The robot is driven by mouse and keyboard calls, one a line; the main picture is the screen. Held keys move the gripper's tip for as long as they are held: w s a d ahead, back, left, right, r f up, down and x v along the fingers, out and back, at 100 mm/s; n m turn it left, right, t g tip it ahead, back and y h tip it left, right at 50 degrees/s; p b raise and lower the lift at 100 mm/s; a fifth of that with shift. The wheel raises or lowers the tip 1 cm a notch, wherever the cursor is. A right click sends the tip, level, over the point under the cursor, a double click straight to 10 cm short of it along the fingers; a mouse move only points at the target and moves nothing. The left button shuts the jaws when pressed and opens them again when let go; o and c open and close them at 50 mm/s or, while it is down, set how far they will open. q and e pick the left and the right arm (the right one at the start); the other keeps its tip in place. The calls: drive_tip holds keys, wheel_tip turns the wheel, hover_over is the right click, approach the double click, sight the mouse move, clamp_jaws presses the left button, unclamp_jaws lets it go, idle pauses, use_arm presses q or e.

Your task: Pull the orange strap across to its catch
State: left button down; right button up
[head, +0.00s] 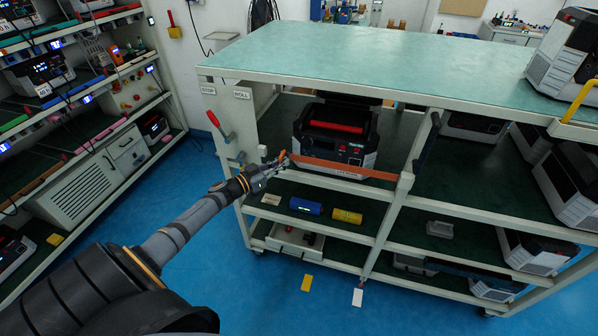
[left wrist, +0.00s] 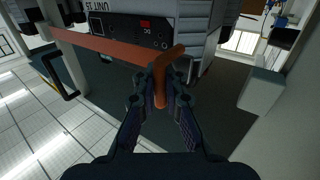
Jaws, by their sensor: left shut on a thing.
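The orange strap (head: 345,168) runs from the cart's middle post leftward across the front of a black-and-grey unit on the upper shelf. My left gripper (head: 277,163) is at its left end, near the cart's left post. In the left wrist view the strap (left wrist: 105,46) comes in from the upper left, and its orange end piece (left wrist: 165,72) sits upright between the two closed fingers of the gripper (left wrist: 160,92). Small grey hardware (head: 238,159) is on the left post, apart from the gripper; I cannot tell whether it is the catch. My right gripper is not in view.
The unit (head: 338,138) stands behind the strap. A red-handled lever (head: 214,119) sticks out from the left post. Blue (head: 305,206) and yellow (head: 347,216) cylinders lie on the shelf below. A rack (head: 75,190) stands at left, with open blue floor between.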

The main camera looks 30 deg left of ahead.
use_arm(q)
drive_tip(key=shift+s+a+f, duration=0.15)
drive_tip(key=shift+s+a, duration=0.15)
drive_tip(key=shift+a, duration=0.55)
drive_tip(key=shift+s+a+f, duration=0.15)
drive_tip(key=shift+s+a, duration=0.15)
drive_tip(key=shift+a, duration=0.5)
drive_tip(key=c, duration=1.7)
unclamp_jaws()
drive_tip(key=shift+s+r, duration=0.1)
drive_tip(key=shift+r, duration=0.1)
drive_tip(key=v, duration=1.2)
drive_tip(key=shift+o, duration=1.4)
